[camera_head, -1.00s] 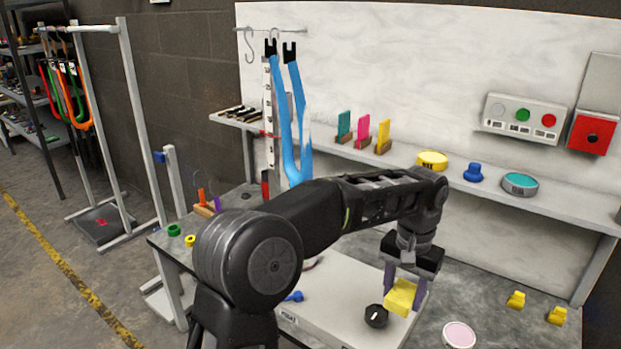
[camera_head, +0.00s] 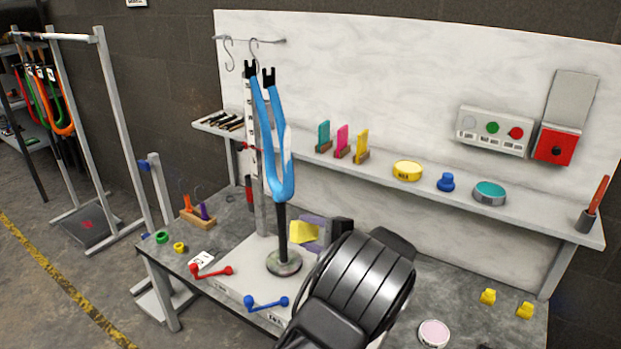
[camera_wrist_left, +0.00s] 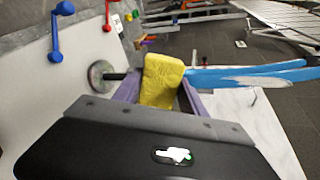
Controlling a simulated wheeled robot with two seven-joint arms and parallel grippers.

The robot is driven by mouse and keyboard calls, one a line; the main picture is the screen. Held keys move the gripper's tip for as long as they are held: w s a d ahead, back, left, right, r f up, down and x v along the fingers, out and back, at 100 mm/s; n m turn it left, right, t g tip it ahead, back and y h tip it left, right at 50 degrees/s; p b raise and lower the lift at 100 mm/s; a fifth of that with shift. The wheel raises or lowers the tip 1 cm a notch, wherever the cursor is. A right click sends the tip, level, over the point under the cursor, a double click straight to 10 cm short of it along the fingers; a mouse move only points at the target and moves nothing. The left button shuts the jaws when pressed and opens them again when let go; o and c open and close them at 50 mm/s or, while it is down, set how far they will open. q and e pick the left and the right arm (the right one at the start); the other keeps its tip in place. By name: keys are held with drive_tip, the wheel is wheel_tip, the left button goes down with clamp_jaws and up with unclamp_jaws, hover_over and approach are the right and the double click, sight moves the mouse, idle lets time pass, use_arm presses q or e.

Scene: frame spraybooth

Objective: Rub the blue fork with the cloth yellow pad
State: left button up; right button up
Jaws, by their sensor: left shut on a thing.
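The blue fork (camera_head: 277,150) stands upright on a black post with a round base (camera_head: 284,263), its two prongs up near the hook rail; a pale patch marks one side. In the left wrist view the blue fork (camera_wrist_left: 240,75) extends to the right behind the pad. My left gripper (camera_head: 317,232) is shut on the yellow pad (camera_head: 303,233), beside the post just below the fork's lower end. The pad also shows between the purple fingers in the left wrist view (camera_wrist_left: 161,80). I cannot tell whether pad and fork touch. My right gripper is not in view.
A red crank (camera_head: 211,271) and a blue crank (camera_head: 266,303) sit at the front of the white base. The shelf behind holds a yellow tin (camera_head: 407,171), a blue knob (camera_head: 446,182) and a teal tin (camera_head: 489,193). A pink disc (camera_head: 434,333) lies on the table.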

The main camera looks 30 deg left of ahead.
sight(287, 150)
use_arm(q)
drive_tip(key=w+r+m+t, duration=0.1)
drive_tip(key=r, duration=0.2)
drive_tip(key=r+t+y+p, duration=0.1)
drive_tip(key=r+t, duration=0.1)
drive_tip(key=r, duration=0.1)
drive_tip(key=w+a+r+m+t+y, duration=0.1)
drive_tip(key=r, duration=0.2)
drive_tip(key=shift+w+a+r+m+t+p, duration=0.1)
drive_tip(key=shift+w+r+m+t+p, duration=0.1)
drive_tip(key=shift+w+m+t+p, duration=0.15)
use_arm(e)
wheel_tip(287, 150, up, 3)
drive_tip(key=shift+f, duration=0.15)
use_arm(q)
drive_tip(key=shift+x, duration=3)
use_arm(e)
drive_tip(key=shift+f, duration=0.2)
use_arm(q)
drive_tip(key=shift+b+x, duration=0.65)
drive_tip(key=shift+x, duration=0.2)
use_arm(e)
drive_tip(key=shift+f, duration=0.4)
use_arm(q)
drive_tip(key=shift+r+p, duration=0.8)
drive_tip(key=shift+r, duration=0.95)
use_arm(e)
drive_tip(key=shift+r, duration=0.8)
